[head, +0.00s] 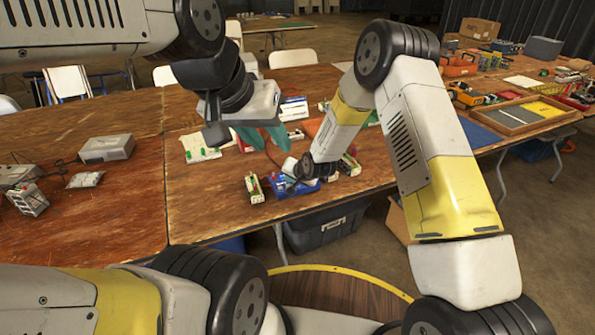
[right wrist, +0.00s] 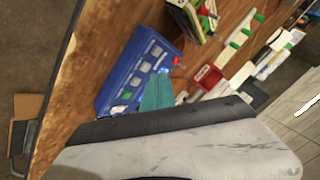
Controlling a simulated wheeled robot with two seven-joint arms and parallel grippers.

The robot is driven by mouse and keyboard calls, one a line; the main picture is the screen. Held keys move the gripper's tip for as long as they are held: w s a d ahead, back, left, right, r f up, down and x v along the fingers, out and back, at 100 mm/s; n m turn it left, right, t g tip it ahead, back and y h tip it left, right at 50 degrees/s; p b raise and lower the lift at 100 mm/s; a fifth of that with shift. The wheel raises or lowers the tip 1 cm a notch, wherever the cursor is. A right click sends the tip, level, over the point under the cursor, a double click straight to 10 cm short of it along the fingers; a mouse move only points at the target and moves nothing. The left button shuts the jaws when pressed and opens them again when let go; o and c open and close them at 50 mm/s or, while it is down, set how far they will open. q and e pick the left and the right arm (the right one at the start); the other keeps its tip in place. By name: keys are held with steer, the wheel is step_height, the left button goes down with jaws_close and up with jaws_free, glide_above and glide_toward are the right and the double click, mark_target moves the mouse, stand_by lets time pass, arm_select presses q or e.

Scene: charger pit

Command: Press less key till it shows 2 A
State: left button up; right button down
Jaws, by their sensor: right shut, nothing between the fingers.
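A blue charger unit (head: 283,191) lies on the wooden table, partly hidden by my right arm. In the right wrist view the blue charger (right wrist: 113,88) shows a row of grey keys and one green key. I see no readable display figure. My right gripper (head: 292,181) is over the charger in the head view, its fingertips mostly hidden. In the right wrist view its teal fingers (right wrist: 157,93) are shut and empty, at the charger's edge beside the keys; I cannot tell whether they touch it. My left gripper (head: 264,139) hangs higher over the table, its teal fingers apart and empty.
Small battery-like blocks with coloured terminals flank the charger, one at its left (head: 254,187). A grey box (head: 107,148) stands on the left table. A framed tray (head: 512,116) lies at right. The table's front edge is close to the charger.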

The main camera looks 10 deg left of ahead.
steer(key=shift+f, duration=0.15)
stand_by(0.7)
steer(key=shift+f, duration=0.25)
steer(key=shift+f, duration=0.4)
stand_by(0.5)
steer(key=shift+r, duration=0.8)
steer(key=shift+r, duration=2.5)
